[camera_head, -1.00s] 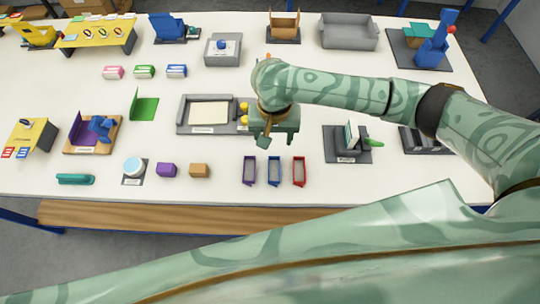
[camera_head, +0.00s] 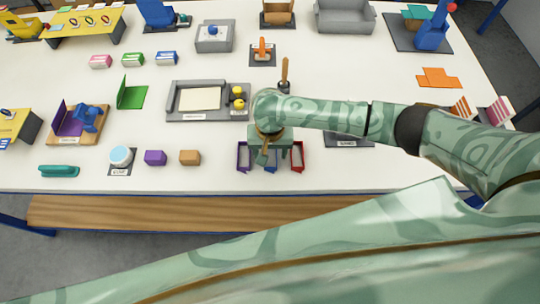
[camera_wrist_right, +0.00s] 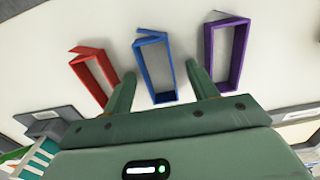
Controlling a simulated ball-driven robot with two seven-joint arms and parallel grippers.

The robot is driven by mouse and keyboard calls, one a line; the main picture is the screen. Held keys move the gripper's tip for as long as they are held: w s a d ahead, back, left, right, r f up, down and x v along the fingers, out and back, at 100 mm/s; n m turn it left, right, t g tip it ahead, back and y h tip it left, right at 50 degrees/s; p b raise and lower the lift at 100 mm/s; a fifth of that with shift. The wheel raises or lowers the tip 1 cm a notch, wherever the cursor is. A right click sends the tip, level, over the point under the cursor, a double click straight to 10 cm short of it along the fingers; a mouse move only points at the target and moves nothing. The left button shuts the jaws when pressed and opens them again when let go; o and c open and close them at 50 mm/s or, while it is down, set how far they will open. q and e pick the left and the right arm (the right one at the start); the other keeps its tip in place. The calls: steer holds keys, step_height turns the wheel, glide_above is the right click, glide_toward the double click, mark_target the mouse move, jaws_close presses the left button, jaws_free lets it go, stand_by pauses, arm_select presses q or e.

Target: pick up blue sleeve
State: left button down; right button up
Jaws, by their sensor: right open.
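The blue sleeve (camera_wrist_right: 142,70) is an upright-walled open rectangular frame on the white table, with a flap at its far end. In the wrist view it lies between the two fingers of my right gripper (camera_wrist_right: 162,80), apart from both. In the head view my right gripper (camera_head: 270,156) is over the row of sleeves and hides most of the blue sleeve (camera_head: 271,168). The right gripper is open and empty. A red sleeve (camera_wrist_right: 82,75) and a purple sleeve (camera_wrist_right: 207,55) lie on either side of the blue one. My left gripper is out of view.
A purple block (camera_head: 155,158) and an orange-brown block (camera_head: 190,158) stand left of the sleeves. A grey tray (camera_head: 175,115) lies behind, beside a wooden-handled tool (camera_head: 284,75). My right arm covers part of the table's right side.

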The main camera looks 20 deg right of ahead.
steer(key=shift+s+r, duration=0.1)
steer(key=shift+c, duration=0.6)
steer(key=c, duration=0.7)
steer(key=shift+r, duration=0.1)
steer(key=shift+c, duration=0.2)
